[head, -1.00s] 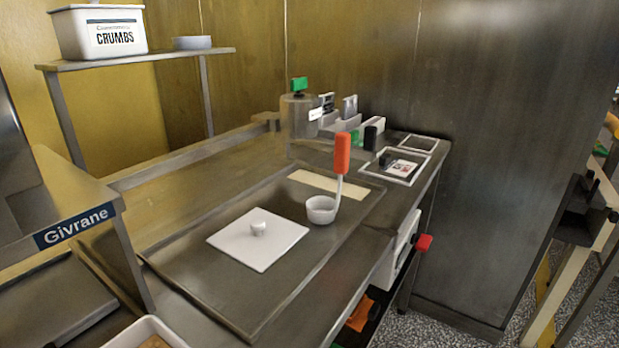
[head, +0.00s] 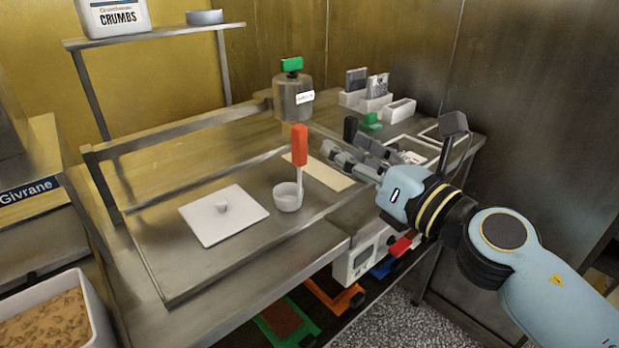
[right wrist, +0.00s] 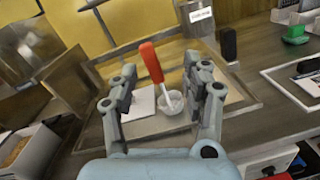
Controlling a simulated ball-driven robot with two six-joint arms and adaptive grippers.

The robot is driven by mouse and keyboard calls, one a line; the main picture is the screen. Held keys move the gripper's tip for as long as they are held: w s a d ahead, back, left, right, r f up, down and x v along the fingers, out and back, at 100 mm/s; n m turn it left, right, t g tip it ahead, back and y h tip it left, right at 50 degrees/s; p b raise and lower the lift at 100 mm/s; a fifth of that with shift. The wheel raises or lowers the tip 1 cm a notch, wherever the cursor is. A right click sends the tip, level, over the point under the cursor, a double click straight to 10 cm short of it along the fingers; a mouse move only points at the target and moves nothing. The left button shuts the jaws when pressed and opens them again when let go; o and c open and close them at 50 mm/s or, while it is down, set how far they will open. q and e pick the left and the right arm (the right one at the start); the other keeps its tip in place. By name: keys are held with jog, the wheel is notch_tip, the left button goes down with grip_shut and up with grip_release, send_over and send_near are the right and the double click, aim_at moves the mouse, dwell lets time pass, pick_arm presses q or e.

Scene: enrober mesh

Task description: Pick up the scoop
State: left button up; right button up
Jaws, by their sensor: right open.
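The scoop is a small white cup (head: 287,197) with an upright orange-red handle (head: 300,146). It stands on the metal tray, just right of a white square plate (head: 222,217) with a small knob. My right gripper (head: 335,155) is to the right of the handle, apart from it, with its fingers pointing left. In the right wrist view the scoop's handle (right wrist: 152,62) shows between the two spread fingers, beyond their tips. The right gripper is open and empty. My left gripper is not in view.
The tray (head: 165,275) has a low rim. A metal canister (head: 293,97) with a green top stands behind. White holders (head: 375,101) and a black upright object (head: 350,129) are at the back right. A bin of brown pieces (head: 55,315) is at the lower left.

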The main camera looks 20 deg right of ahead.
aim_at(304, 135)
jog(key=w+a+n, duration=0.1)
jog(key=w+a+n+g+y, duration=0.1)
jog(key=w+n, duration=0.1)
jog(key=w+a+n, duration=0.1)
jog(key=shift+w+a+r+n+y+p, duration=0.1)
jog(key=shift+w+a+n+y+p, duration=0.05)
jog(key=shift+n+y+p, duration=0.15)
jog(key=x, duration=0.5)
jog(key=shift+w+a+f, duration=0.1)
jog(key=shift+w+f, duration=0.15)
jog(key=shift+w, duration=0.15)
jog(key=shift+s, duration=0.1)
jog(key=shift+c, duration=0.3)
grip_shut()
